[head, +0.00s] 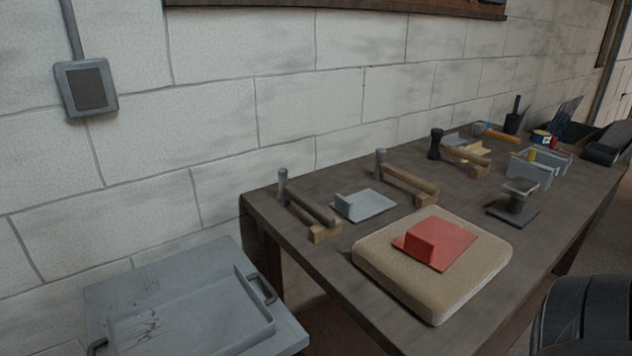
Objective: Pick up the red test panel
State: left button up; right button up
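The red test panel (452,245) is a flat red plate with a raised red block on its left part. It lies on a tan cushion-like pad (380,270) on the near part of the dark workbench (340,292). Nothing covers the panel. Neither my left nor my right gripper shows in the head view.
Behind the pad are a grey plate (372,204) and hammers (315,208) resting on wooden blocks. A dark stand (514,207) and grey bin (531,170) sit to the right. A grey tray (190,320) stands lower left. A dark rounded object (590,318) fills the lower right.

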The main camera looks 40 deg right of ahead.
aim_at(438, 232)
jog(key=z, duration=2)
